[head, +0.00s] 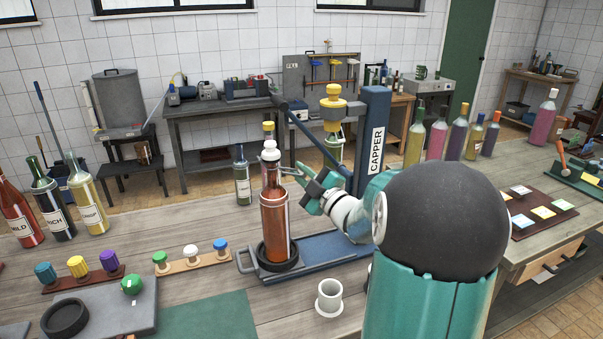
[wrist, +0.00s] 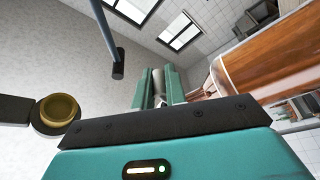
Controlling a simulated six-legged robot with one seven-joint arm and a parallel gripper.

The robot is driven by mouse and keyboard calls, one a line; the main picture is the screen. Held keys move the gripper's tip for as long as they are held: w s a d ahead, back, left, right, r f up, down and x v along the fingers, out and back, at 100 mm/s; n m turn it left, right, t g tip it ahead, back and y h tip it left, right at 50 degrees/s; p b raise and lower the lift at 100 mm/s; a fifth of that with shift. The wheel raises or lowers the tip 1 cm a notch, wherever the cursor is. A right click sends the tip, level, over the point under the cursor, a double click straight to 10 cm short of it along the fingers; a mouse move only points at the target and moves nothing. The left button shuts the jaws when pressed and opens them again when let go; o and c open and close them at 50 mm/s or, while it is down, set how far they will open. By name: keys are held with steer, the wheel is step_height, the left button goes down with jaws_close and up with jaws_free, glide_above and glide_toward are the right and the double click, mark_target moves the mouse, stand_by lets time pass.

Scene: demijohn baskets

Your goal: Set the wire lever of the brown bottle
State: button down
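The brown bottle (head: 276,222) stands upright in a dark ring on the capper's blue base, with a white stopper (head: 270,150) on top. Thin grey wire shows by its neck, but the lever's exact position is too small to tell. My gripper (head: 304,186) is just right of the bottle's neck and shoulder, pointing toward it. Its fingers are apart, and I see nothing clearly held. In the wrist view the two teal fingers (wrist: 158,88) have a narrow gap between them, and the brown bottle (wrist: 265,70) lies to their right.
The blue capper column (head: 374,135) stands behind my gripper, with its long lever arm (head: 318,132) sloping above it. A white cup (head: 329,298) stands in front of the base. A rack of coloured caps (head: 191,259) lies to the left. Several bottles (head: 437,136) stand at right behind.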

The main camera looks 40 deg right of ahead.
steer(key=shift+m, duration=0.4)
steer(key=shift+w+a+f+m+t+h, duration=0.1)
steer(key=shift+a+f+m+t+h, duration=0.35)
steer(key=shift+m, duration=0.7)
steer(key=shift+a+f+m+t+h, duration=0.1)
steer(key=shift+f+m+t+h, duration=0.1)
steer(key=shift+m+h, duration=0.75)
steer(key=shift+w+a+f+m+t+h, duration=0.1)
steer(key=shift+a+f+m+t+h, duration=0.2)
steer(key=shift+m, duration=1.1)
steer(key=shift+d, duration=0.1)
steer(key=c, duration=1.5)
jaws_free()
steer(key=shift+o, duration=0.2)
steer(key=shift+f, duration=0.1)
